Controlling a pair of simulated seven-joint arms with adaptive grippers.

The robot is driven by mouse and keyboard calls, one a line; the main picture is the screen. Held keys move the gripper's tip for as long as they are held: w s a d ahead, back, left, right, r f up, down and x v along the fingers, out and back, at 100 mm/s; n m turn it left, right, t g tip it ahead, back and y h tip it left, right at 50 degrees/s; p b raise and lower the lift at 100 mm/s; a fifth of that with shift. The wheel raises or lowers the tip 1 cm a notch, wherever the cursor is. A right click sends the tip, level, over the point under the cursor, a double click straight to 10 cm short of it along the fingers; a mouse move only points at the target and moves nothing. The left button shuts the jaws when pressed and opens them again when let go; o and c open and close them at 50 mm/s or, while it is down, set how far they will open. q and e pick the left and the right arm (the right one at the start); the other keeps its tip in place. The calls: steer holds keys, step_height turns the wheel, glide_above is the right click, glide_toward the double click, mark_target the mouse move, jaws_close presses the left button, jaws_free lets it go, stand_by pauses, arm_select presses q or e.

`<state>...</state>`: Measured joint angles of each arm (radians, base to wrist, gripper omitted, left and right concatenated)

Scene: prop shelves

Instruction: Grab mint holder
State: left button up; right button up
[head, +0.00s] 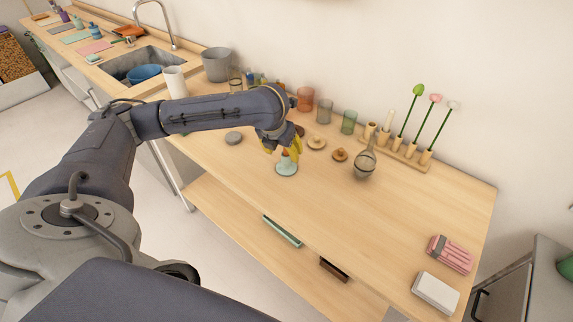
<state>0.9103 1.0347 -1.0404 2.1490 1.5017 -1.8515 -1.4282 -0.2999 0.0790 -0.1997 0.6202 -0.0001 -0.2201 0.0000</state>
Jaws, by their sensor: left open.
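The mint holder (287,169) stands upright on the wooden counter, a small pale green piece with a round base and a narrower upper part. My left gripper (283,147) is directly above it, pointing down, with its yellow fingers open. The fingers are around or just beside the holder's top; I cannot tell whether they touch it. The gripper partly hides the top. My right gripper is not in view.
Tinted glasses (349,122) and a wooden rack with flowers (405,153) are behind. A grey disc (234,138) lies left.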

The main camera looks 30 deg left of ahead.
mark_target(285, 154)
arm_select(q)
steer(key=shift+x, duration=2.7)
steer(key=shift+s, duration=0.1)
jaws_close()
